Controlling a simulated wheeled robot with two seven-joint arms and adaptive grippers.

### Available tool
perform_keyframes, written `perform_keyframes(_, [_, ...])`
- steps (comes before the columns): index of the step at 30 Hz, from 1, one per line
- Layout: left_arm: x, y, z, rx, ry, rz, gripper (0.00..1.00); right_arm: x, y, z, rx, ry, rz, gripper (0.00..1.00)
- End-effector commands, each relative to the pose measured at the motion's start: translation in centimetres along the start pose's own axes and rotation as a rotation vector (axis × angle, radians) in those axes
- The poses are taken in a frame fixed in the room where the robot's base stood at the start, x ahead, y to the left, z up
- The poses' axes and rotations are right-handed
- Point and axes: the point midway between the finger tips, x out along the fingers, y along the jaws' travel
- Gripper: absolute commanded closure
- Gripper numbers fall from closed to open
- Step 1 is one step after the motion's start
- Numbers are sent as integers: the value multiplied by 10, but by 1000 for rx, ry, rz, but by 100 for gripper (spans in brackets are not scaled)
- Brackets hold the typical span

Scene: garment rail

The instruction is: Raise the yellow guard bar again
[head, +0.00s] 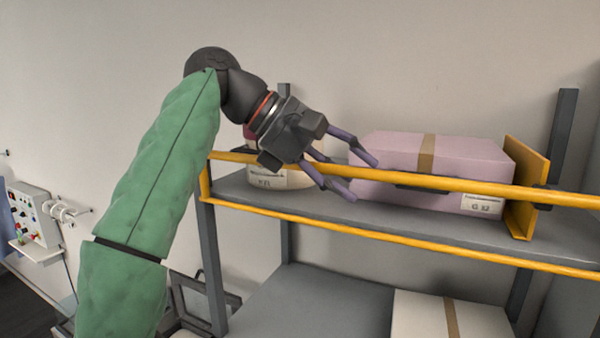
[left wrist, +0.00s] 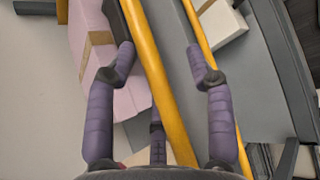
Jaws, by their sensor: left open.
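The yellow guard bar (head: 465,188) runs across the front of the upper shelf, at the height of the pink box's upper part. It has a dark grip piece along its middle. My left gripper (head: 364,180) is open at the bar, with its purple fingers on either side. In the left wrist view the bar (left wrist: 152,70) passes between the open fingers (left wrist: 161,53); I cannot tell whether they touch it. My right gripper is in neither view.
A pink box (head: 400,150) and a round white container (head: 285,180) stand on the upper shelf behind the bar. A lower yellow rail (head: 450,245) edges the shelf. A yellow end plate (head: 525,185) stands right of the box. A pale box (head: 425,315) sits on the lower shelf.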

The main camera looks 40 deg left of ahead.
Motion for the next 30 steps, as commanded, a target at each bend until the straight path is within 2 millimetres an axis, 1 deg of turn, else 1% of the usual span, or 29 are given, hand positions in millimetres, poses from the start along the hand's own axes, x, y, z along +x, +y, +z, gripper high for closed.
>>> perform_keyframes(1, [-10,-5,-6,-4,6,2,49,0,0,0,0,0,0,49])
perform_keyframes(6, [-32,-16,-18,-4,6,1,49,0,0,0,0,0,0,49])
perform_keyframes(15, [-59,-30,-32,-2,4,0,49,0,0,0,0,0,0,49])
perform_keyframes(21, [-67,-34,-35,1,2,0,49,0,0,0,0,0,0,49])
perform_keyframes(30, [-68,-35,-36,2,1,-1,49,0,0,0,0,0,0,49])
